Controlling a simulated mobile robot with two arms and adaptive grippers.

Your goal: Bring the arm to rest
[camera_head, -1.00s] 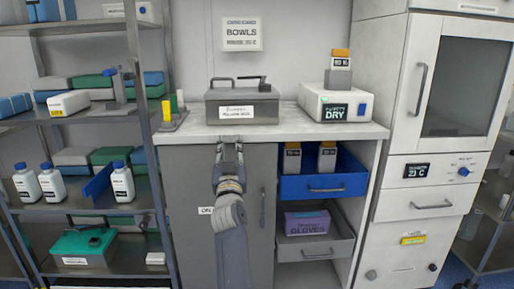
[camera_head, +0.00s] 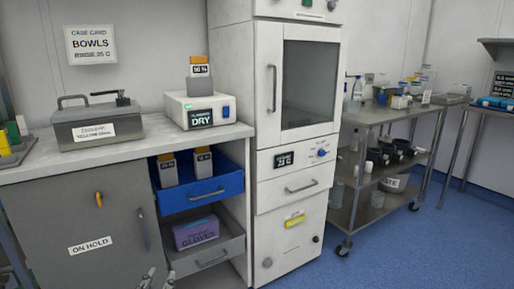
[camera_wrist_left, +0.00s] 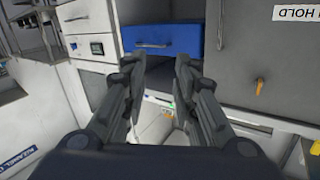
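My left gripper (camera_head: 160,278) shows only by its fingertips at the bottom edge of the head view, in front of the grey cabinet door. In the left wrist view the same gripper (camera_wrist_left: 158,68) has its two dark fingers apart with nothing between them. It is open and empty. The rest of my left arm is out of the head view. My right gripper is in neither view.
A grey cabinet (camera_head: 88,225) labelled ON HOLD stands close. A blue drawer (camera_head: 203,191) and a grey drawer (camera_head: 208,250) stick out beside it. A white cabinet (camera_head: 288,235) stands right of them. Blue floor (camera_head: 420,255) is clear at the right.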

